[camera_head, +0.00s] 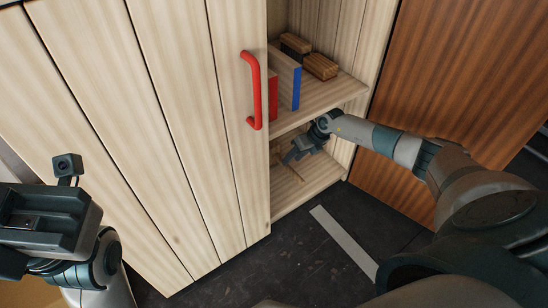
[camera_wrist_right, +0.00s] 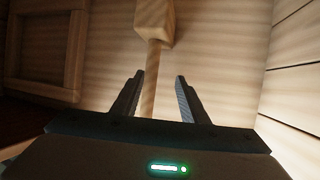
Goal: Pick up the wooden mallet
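The wooden mallet shows in the right wrist view, with its pale block head (camera_wrist_right: 155,20) at the top and its handle (camera_wrist_right: 150,80) running down toward my right gripper. My right gripper (camera_wrist_right: 157,82) is open, with one finger on each side of the handle and gaps between. In the head view my right gripper (camera_head: 290,156) reaches into the lower cabinet compartment; the mallet is hard to make out there. My left gripper (camera_head: 42,222) is at the left edge of the head view, away from the cabinet; its fingers cannot be made out.
The cabinet shelf (camera_head: 338,92) above my right gripper holds a blue-edged book (camera_head: 296,88), a red item (camera_head: 272,95) and wooden blocks (camera_head: 320,66). A pale door (camera_head: 190,100) with a red handle (camera_head: 252,90) stands left of the opening. A wooden frame (camera_wrist_right: 75,55) stands left of the mallet.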

